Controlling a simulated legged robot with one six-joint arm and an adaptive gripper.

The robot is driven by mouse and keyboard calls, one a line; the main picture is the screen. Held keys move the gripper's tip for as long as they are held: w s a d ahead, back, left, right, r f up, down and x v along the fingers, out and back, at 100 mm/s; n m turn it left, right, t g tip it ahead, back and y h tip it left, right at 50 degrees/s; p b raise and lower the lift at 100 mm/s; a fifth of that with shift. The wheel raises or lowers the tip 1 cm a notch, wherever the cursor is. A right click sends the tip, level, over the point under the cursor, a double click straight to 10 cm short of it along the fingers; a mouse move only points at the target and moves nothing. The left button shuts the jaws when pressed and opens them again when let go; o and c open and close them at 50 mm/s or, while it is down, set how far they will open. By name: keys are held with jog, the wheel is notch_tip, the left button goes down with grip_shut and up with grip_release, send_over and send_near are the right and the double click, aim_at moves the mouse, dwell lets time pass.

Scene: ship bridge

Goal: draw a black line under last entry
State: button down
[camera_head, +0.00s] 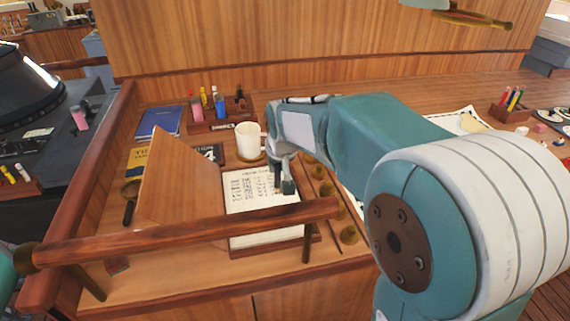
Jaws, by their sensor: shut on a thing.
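An open logbook page (247,189) with lines of handwritten entries lies on the wooden desk, partly behind a wooden rail. My gripper (284,182) is over the right part of the page, pointing down. It is shut on a dark, slim thing that looks like a pen (277,177), mostly hidden by the fingers. I cannot tell whether its tip touches the paper. The last entry is hard to make out, and I see no clear line under it.
A wooden rail (190,231) crosses in front of the page. A slanted wooden board (180,185) stands to its left. A white mug (248,140) stands behind the page. Brass knobs (349,235) are on the right. A blue book (159,122) and a bottle rack (208,126) are at the back left.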

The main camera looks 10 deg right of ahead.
jog(key=a, duration=1.1)
jog(key=shift+a, duration=0.15)
jog(key=shift+s, duration=0.15)
dwell(0.6)
jog(key=shift+f, duration=0.55)
dwell(2.3)
jog(key=shift+d, duration=0.25)
dwell(0.3)
jog(key=shift+d, duration=0.45)
jog(key=shift+d, duration=0.2)
jog(key=shift+d, duration=0.4)
jog(key=shift+d, duration=0.55)
